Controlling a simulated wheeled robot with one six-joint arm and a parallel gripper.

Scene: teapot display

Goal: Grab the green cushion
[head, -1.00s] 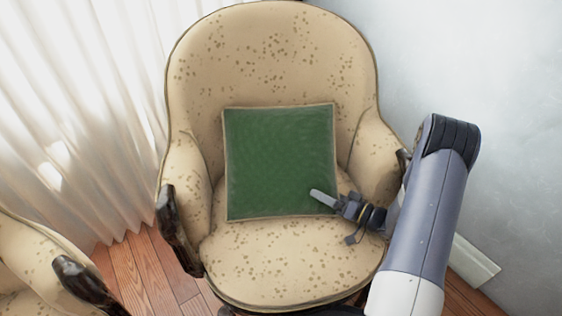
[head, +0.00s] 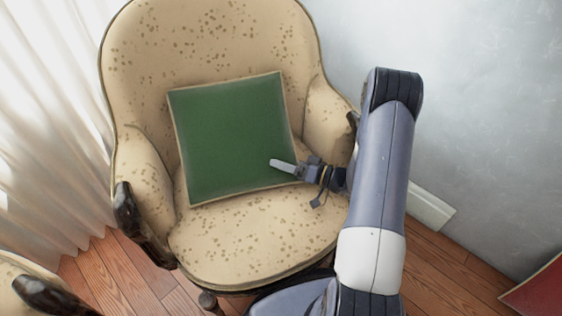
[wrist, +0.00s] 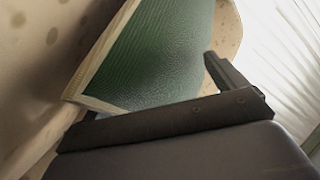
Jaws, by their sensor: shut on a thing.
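The green cushion (head: 228,135) is square with a beige border. It leans against the backrest of the beige armchair (head: 255,235), its lower edge at the seat. My gripper (head: 285,167) is at the cushion's lower right corner, with one finger across the green front face. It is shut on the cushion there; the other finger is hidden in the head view. In the wrist view the cushion (wrist: 160,50) fills the upper middle, and my gripper (wrist: 205,95) shows dark fingers close against its edge.
The chair's armrests (head: 335,115) stand on both sides of the cushion. Part of a second beige chair (head: 30,285) is at the lower left. White curtains (head: 50,120) hang at the left and a pale wall is at the right. A red thing (head: 540,290) lies at the lower right.

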